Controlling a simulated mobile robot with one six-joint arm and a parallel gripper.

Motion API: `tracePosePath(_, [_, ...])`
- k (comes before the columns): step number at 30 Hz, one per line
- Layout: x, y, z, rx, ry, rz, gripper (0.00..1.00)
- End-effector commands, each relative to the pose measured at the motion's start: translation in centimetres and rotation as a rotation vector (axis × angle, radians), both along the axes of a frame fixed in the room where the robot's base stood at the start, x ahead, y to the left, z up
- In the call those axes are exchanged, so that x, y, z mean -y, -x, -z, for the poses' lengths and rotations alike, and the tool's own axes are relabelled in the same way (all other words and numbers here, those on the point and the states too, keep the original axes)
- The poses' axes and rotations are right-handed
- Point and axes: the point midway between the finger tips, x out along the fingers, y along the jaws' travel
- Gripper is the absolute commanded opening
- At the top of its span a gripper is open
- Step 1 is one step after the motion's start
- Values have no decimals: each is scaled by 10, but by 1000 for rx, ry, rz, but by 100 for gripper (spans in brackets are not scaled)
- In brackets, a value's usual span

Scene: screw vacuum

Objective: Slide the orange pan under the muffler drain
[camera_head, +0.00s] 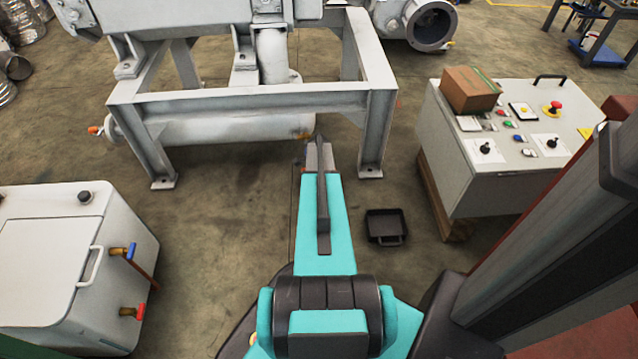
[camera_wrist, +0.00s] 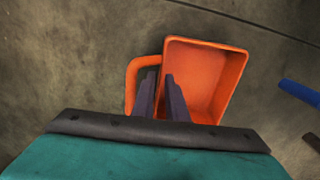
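The orange pan (camera_wrist: 203,80) sits on the concrete floor in the wrist view, with its looped handle (camera_wrist: 134,78) on its left side. My gripper (camera_wrist: 160,82) reaches over the pan's left side, its two dark fingers close together near the handle and the pan wall. Whether they clamp the wall is unclear. In the head view my arm reaches forward toward the grey frame, and the orange pan is not visible there. A grey horizontal cylinder (camera_head: 225,131), possibly the muffler, lies low in the frame, with a small orange fitting (camera_head: 95,130) at its left end.
A black pan (camera_head: 385,227) lies on the floor right of my arm. The grey frame's legs (camera_head: 375,133) stand ahead. A control cabinet (camera_head: 500,150) is at right, a white tank (camera_head: 65,260) at left. A blue piece (camera_wrist: 300,93) shows right of the orange pan.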

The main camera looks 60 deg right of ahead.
Motion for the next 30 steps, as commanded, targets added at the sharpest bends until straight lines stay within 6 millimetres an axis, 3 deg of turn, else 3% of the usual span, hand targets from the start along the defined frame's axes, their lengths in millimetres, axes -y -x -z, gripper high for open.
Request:
tracePosePath(3, [1, 0, 16, 0, 0, 0, 12])
tracePosePath(9, [1, 1, 27, 1, 1, 1, 12])
tracePosePath(20, [1, 1, 29, 1, 1, 1, 12])
tracePosePath(22, [1, 1, 29, 1, 1, 1, 1])
tracePosePath(30, [1, 0, 28, 1, 1, 1, 0])
